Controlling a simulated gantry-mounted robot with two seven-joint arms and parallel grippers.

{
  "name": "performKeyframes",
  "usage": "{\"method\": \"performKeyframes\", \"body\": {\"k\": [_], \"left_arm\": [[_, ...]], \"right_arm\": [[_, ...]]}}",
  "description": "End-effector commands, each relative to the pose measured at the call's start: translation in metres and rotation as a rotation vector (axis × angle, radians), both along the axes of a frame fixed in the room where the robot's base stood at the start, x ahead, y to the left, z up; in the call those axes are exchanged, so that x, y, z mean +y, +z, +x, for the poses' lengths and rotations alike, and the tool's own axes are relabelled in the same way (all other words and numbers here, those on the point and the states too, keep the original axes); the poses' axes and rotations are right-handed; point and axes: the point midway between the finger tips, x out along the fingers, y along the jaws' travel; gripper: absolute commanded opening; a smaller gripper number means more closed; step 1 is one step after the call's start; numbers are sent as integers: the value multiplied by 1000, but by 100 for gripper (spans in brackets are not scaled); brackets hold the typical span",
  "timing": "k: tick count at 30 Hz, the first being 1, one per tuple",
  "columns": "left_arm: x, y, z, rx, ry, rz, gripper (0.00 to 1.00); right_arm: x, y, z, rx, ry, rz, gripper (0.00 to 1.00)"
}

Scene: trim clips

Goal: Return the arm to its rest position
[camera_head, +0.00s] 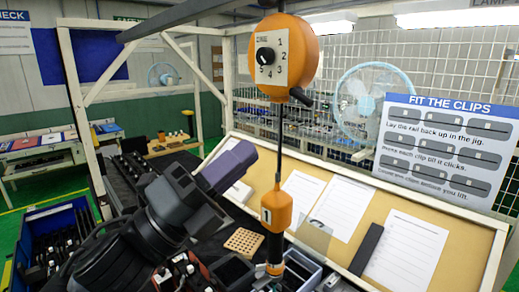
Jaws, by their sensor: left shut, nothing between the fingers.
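My left arm comes in from the lower left as a thick dark grey and black arm. Its left gripper (230,166), with a purple end part, points up and to the right, raised over the bench. Its fingers are shut and nothing is held in them. It is left of the hanging orange tool (276,208) and apart from it in the picture. My right gripper is not in view.
An orange balancer (284,57) with a numbered dial holds the tool on a cable. A perforated tan block (243,242) and grey bins (300,268) are on the bench. A tan board (425,222) with paper sheets stands behind. A blue crate (52,240) is at left.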

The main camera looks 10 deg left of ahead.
Motion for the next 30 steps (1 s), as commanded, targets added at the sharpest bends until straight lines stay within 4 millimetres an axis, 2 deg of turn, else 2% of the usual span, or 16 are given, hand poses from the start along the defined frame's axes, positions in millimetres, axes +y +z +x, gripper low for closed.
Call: {"method": "performKeyframes", "body": {"k": [4, 16, 20, 23, 26, 30], "left_arm": [[7, -6, -6, -1, 1, 1, 0], [8, -7, -7, 1, -1, 0, 0], [8, -19, -2, 26, 0, 0, 0], [6, -45, 8, 82, -6, -3, 0], [2, -89, 20, 176, -19, -21, 0], [-4, -166, 28, 342, -46, -73, 0]], "right_arm": [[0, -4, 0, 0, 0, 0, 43], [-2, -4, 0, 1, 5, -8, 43], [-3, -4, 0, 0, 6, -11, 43], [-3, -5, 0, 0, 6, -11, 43], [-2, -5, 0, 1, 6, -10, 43], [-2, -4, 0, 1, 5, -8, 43]]}}
